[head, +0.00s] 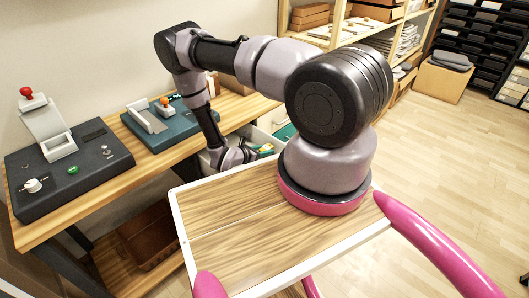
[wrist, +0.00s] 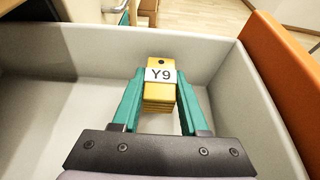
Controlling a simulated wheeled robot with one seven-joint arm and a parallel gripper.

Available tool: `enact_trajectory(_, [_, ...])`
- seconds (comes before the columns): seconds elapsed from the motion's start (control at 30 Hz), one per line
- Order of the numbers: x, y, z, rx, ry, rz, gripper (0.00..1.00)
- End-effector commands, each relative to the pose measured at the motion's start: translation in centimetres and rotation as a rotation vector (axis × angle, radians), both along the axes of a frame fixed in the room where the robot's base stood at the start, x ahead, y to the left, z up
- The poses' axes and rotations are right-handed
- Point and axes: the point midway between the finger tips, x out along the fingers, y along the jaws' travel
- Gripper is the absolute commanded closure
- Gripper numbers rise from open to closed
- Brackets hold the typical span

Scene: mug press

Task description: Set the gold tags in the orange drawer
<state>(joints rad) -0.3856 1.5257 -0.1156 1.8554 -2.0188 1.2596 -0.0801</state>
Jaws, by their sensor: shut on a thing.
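A small stack of gold tags (wrist: 160,95) with a white label reading Y9 stands between the teal fingers of my gripper (wrist: 160,88) in the wrist view. My gripper is shut on it. The tags and fingers are inside a pale grey drawer (wrist: 60,58), over its floor; I cannot tell whether the tags touch the floor. An orange panel (wrist: 277,62) runs along the outside of the drawer's right wall. In the head view my gripper (head: 262,149) is low at the open drawer beside the bench, and the tags are not clearly visible there.
The wooden bench (head: 100,165) carries a dark press unit (head: 72,160) and a teal device (head: 170,125). A brown bin (head: 150,235) sits below. Shelves (head: 350,30) with boxes stand behind.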

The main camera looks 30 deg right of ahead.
Motion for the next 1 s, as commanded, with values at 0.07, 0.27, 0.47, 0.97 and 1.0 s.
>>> enact_trajectory(0.07, [-0.1,-0.1,-0.8,-0.001,0.0,-0.002,1.0])
enact_trajectory(0.27, [0.0,0.0,-0.8,-0.001,-0.001,0.0,1.0])
enact_trajectory(0.47, [0.0,0.0,-1.3,0.0,0.0,0.001,1.0])
enact_trajectory(0.97, [-0.1,0.1,-2.3,0.0,-0.001,-0.001,0.27])
enact_trajectory(1.0, [-0.1,0.1,-2.3,0.0,-0.001,-0.001,0.27])
